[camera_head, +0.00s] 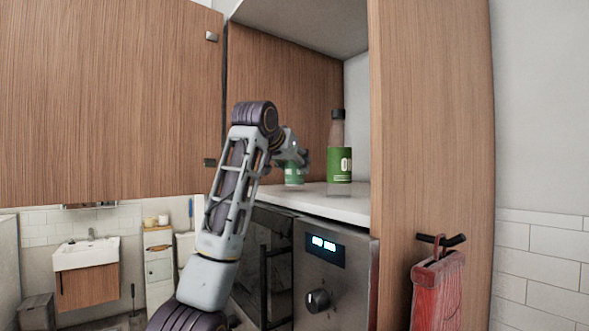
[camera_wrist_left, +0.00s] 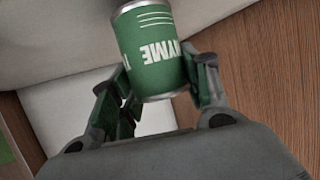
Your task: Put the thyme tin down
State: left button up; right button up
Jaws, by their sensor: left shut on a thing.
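The thyme tin (camera_head: 294,174) is a small green can with silver rims and white lettering. My left gripper (camera_head: 297,158) is shut on it inside the open wooden cupboard, over the white shelf (camera_head: 342,203). In the left wrist view the tin (camera_wrist_left: 155,50) sits between the two fingers of the gripper (camera_wrist_left: 160,85), its lettering upside down in the picture. The tin looks a little above the shelf; I cannot tell for sure whether its base touches. My right gripper is not in view.
A green-labelled bottle (camera_head: 339,155) with a dark cap stands on the shelf right of the tin. The open cupboard door (camera_head: 110,100) is at left and a wooden side panel (camera_head: 430,120) at right. An oven (camera_head: 335,270) is below.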

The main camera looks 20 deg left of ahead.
aim_at(291, 163)
pick_arm(q)
jog(key=shift+f, duration=0.7)
jog(key=shift+f, duration=0.15)
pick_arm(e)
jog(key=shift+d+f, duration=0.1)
pick_arm(q)
jog(key=o, duration=1)
jog(key=shift+r, duration=0.2)
jog(key=b+v, duration=0.1)
jog(key=v, duration=0.5)
jog(key=b+v, duration=0.1)
jog(key=v, duration=0.5)
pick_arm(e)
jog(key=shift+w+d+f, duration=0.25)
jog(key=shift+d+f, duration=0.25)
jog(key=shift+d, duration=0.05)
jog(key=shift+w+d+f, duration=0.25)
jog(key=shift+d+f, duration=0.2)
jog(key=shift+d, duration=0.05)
